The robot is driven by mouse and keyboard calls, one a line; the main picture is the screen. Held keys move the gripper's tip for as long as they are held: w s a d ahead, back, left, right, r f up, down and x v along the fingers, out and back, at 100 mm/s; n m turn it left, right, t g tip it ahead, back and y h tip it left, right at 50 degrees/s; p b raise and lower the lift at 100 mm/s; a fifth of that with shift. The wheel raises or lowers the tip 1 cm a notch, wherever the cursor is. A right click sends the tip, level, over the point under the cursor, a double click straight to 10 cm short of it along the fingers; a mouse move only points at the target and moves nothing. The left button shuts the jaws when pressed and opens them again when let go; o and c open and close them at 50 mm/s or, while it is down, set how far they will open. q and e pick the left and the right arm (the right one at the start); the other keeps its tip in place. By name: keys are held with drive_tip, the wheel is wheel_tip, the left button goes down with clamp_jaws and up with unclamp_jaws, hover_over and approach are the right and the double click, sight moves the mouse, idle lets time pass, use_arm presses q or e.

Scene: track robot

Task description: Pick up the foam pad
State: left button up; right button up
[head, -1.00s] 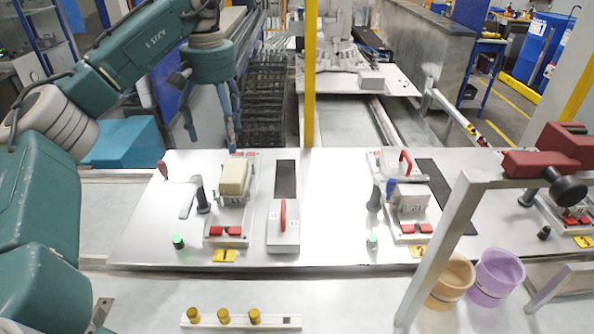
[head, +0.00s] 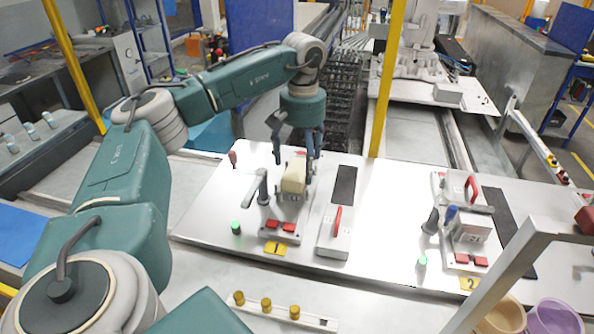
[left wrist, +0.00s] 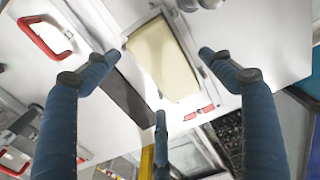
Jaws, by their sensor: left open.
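The foam pad is a pale yellow block (head: 294,172) sitting on the left fixture, the one with a yellow "1" label, on the white table. In the left wrist view the pad (left wrist: 165,65) lies between my spread fingers. My left gripper (head: 293,160) points down over the pad, open, with its fingertips near the pad's sides. The left wrist view shows a visible gap between the fingers and the pad, and a third finger (left wrist: 160,125) below it. My right gripper is not in view.
A clamp lever (head: 262,186) stands left of the pad. A grey block with a red handle (head: 335,232) lies to the right. A second fixture (head: 470,235) and a metal frame (head: 505,265) stand further right. A yellow post (head: 385,90) rises behind the table.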

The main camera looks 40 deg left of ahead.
use_arm(q)
drive_tip(key=shift+a+f, duration=0.1)
drive_tip(key=shift+f, duration=0.55)
drive_tip(key=shift+r, duration=0.1)
drive_tip(key=c, duration=1.3)
